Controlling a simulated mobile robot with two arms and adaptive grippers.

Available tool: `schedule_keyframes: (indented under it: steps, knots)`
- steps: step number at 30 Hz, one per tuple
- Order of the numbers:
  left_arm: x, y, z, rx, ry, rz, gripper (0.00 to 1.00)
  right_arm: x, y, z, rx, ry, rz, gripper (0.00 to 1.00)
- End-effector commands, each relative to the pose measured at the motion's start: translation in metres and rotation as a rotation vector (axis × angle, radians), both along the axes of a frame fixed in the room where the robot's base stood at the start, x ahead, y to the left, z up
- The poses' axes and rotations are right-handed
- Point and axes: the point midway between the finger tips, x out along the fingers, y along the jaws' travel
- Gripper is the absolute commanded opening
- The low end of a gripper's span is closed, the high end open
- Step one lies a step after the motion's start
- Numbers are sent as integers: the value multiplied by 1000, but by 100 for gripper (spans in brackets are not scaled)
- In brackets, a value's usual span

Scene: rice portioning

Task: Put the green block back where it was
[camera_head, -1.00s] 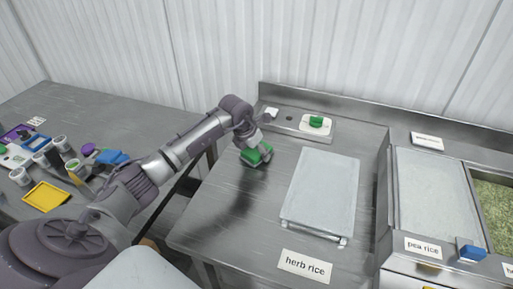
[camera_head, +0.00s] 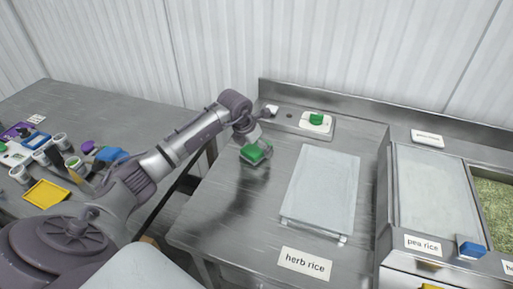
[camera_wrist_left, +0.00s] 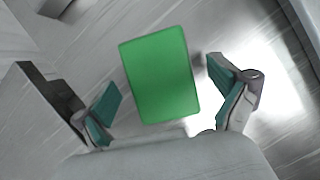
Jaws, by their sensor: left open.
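The green block (camera_head: 256,152) is at the left part of the metal counter (camera_head: 225,215), below the end of my left arm. In the left wrist view the green block (camera_wrist_left: 161,76) lies between the two spread teal-padded fingers of my left gripper (camera_wrist_left: 164,98). A gap shows on each side, so the fingers do not touch it. My left gripper is open. In the head view its fingers are too small to make out clearly. My right gripper is not in view.
A smaller green piece (camera_head: 316,119) sits on a white plate at the counter's back. A pale lid (camera_head: 320,190) lies right of the block, behind the "herb rice" label (camera_head: 305,264). Rice bins (camera_head: 435,195) stand at right. A side table (camera_head: 100,105) with tools is at left.

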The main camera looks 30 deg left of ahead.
Motion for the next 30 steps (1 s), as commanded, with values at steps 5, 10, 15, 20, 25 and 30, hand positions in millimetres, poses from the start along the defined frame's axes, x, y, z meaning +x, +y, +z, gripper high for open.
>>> schedule_keyframes:
  steps: [5,10,15,20,25,30]
  knots:
    - [-13,4,33,4,-6,0,97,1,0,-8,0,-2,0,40]
    - [-27,6,67,4,-5,0,97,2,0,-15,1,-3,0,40]
    - [-37,7,91,3,-2,0,97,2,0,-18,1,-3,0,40]
    - [-42,7,102,1,-1,-1,97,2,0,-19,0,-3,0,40]
    - [-43,7,103,1,0,0,97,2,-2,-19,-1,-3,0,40]
    - [-43,7,103,1,0,0,97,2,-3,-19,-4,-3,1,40]
